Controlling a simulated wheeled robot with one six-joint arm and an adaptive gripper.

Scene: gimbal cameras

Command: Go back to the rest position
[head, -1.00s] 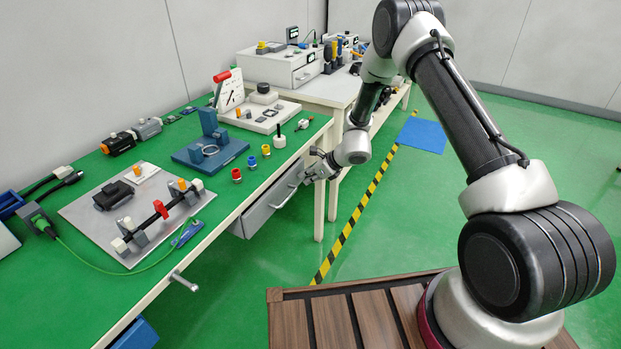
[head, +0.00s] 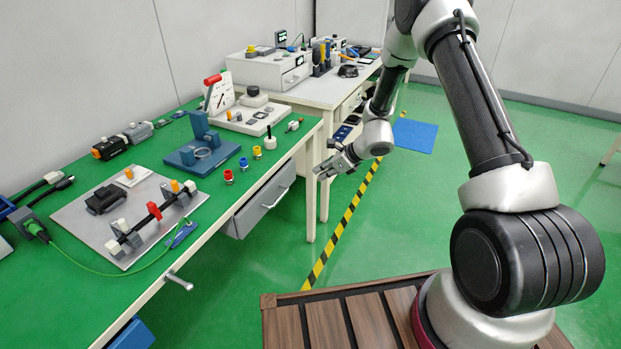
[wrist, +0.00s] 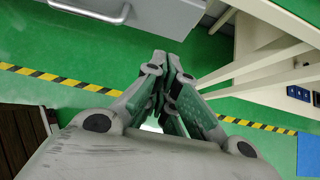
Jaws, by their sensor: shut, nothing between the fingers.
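My gripper (head: 327,166) is at the end of my arm, beside the right edge of the green-topped workbench (head: 172,254). It hangs in free air to the right of the grey drawer (head: 262,206) and its handle, apart from both. In the wrist view, my gripper (wrist: 168,62) has its fingertips together with nothing between them. The grey drawer front (wrist: 165,14) shows at the top of that view, beyond the fingers. The drawer looks slightly pulled out; how far I cannot tell.
A second white table (head: 318,92) with boxes and devices stands behind. The bench holds a blue fixture (head: 200,152), a grey plate (head: 80,222) and small coloured parts. A metal handle (head: 180,281) sticks out at the front edge.

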